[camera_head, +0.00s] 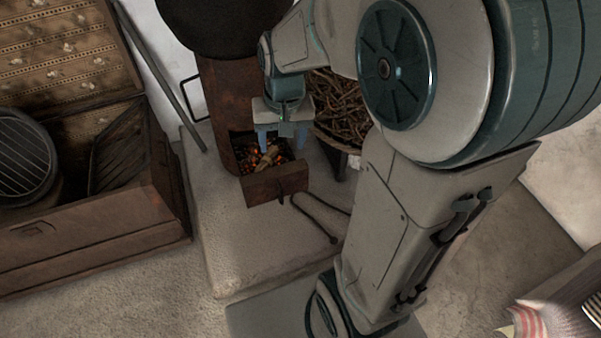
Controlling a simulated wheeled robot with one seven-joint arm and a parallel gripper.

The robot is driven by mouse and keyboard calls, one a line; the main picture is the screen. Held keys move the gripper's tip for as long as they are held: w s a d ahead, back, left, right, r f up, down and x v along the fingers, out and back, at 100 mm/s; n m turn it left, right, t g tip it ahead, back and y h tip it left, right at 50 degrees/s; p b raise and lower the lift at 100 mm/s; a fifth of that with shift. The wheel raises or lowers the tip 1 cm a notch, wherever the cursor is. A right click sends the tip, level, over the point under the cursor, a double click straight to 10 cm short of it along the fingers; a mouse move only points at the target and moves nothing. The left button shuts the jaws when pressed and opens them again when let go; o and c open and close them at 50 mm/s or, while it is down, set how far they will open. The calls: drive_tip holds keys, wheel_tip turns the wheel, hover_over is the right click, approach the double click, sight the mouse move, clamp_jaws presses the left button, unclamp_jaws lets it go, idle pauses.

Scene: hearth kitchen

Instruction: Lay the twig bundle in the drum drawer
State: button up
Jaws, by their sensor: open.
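The drum drawer (278,186) is pulled out at the foot of the rusty drum stove and holds glowing orange embers. A small pale-brown bundle, which looks like the twig bundle (267,158), lies in the drawer on the embers. My gripper (281,143) is above the back part of the drawer, pointing down, with its blue fingers spread apart. The bundle is just below the fingers, and nothing shows between them. Part of the drawer's inside is hidden by the gripper.
A basket of loose twigs (341,104) stands right of the drum. A dark poker-like tool (313,217) lies on the pale hearth slab (240,246). An open trunk (90,232) with a round grill is at left. Striped cloth (527,320) shows at lower right.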

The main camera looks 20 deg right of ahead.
drive_tip(key=s+n, duration=0.2)
drive_tip(key=s, duration=0.8)
drive_tip(key=shift+s+r+h, duration=0.3)
drive_tip(key=shift+r, duration=0.05)
